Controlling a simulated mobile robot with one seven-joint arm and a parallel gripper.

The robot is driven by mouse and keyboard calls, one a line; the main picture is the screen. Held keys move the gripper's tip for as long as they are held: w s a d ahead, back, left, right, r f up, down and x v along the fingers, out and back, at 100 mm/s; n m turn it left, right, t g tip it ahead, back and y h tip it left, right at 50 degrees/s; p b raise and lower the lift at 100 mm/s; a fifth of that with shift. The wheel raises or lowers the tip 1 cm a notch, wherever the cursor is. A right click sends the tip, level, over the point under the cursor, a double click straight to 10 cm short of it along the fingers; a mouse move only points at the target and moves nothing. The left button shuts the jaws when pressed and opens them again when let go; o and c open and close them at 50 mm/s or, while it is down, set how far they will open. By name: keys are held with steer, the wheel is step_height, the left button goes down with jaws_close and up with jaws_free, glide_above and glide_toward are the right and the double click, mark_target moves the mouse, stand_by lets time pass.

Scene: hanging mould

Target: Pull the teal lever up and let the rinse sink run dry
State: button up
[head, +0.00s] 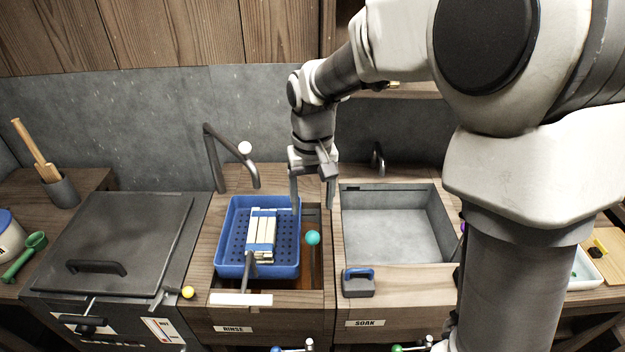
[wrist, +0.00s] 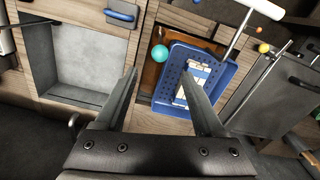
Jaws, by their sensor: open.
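The teal lever shows as a teal ball knob (head: 312,238) at the right side of the rinse sink (head: 314,275), beside the blue basket. Its stem is not clear. The knob also shows in the wrist view (wrist: 160,54), beyond and between my fingertips. My gripper (head: 312,198) is open and empty, pointing down at the back of the rinse sink. In the wrist view its two fingers (wrist: 159,74) are wide apart, and the knob is not between the pads. The sink's visible inside is brown; I cannot tell the water level.
A blue perforated basket (head: 226,257) with pale bars covers the sink's left part. A T-handle (head: 240,299) stands in front, and a dark tap (head: 214,160) behind left. The grey soak sink (head: 395,232) is empty at right. A blue-topped grey block (head: 358,284) sits at its front.

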steer(key=shift+r, duration=2.3)
steer(key=s+d+r+m+t, duration=0.1)
steer(key=s+d+r+t, duration=0.1)
steer(key=s+d, duration=0.4)
steer(key=s+d+r+t, duration=0.3)
steer(key=s+d, duration=0.3)
steer(key=s, duration=0.6)
steer(key=shift+s+r+m+t, duration=0.3)
steer(key=shift+r+m, duration=0.1)
steer(key=shift+r, duration=0.5)
